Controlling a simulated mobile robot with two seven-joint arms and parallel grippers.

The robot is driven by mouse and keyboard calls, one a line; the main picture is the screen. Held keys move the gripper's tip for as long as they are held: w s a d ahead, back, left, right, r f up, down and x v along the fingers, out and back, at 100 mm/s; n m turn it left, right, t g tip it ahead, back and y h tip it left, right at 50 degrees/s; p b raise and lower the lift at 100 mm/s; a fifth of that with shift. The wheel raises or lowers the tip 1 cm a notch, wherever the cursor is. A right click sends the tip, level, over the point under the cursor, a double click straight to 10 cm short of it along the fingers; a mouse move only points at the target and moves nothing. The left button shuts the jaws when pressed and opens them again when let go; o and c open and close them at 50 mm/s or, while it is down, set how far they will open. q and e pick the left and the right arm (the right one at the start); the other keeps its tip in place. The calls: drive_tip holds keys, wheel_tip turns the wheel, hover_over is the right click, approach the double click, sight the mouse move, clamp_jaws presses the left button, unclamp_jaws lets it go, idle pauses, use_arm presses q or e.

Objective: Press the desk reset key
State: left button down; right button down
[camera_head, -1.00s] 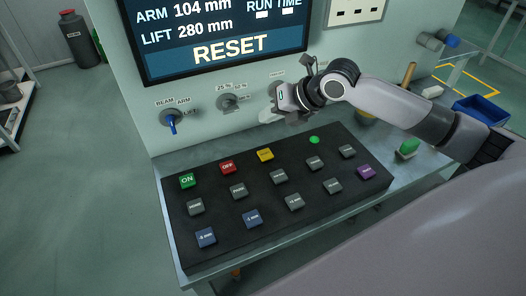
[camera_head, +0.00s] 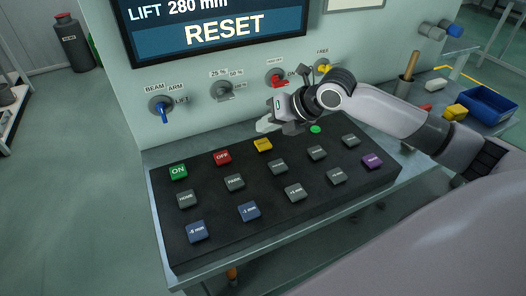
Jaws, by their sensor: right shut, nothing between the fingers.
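A black desk keypad (camera_head: 215,211) lies on the grey shelf and carries several coloured keys. A yellow key (camera_head: 263,145) sits in its back row, right of the red OFF key (camera_head: 222,158) and the green ON key (camera_head: 178,172); its small label is too small to read. The screen (camera_head: 224,31) shows RESET in large letters. My right gripper (camera_head: 265,126) is shut and empty, its pale fingertips just behind and above the yellow key, apparently not touching it. My left gripper is not in view.
Rotary switches with blue (camera_head: 163,110), grey (camera_head: 222,90), red (camera_head: 277,78) and yellow (camera_head: 323,67) handles line the panel behind the keypad. A green lamp (camera_head: 315,129) is at the keypad's back edge. A blue bin (camera_head: 487,104) stands at the right.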

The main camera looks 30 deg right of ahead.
sight(257, 140)
drive_tip(key=shift+f, duration=0.8)
drive_tip(key=shift+f, duration=0.15)
idle(1.3)
drive_tip(key=shift+f, duration=0.35)
drive_tip(key=shift+f+b, duration=0.35)
drive_tip(key=shift+f, duration=0.15)
idle(0.7)
drive_tip(key=shift+r+p, duration=0.95)
drive_tip(key=shift+p, duration=0.05)
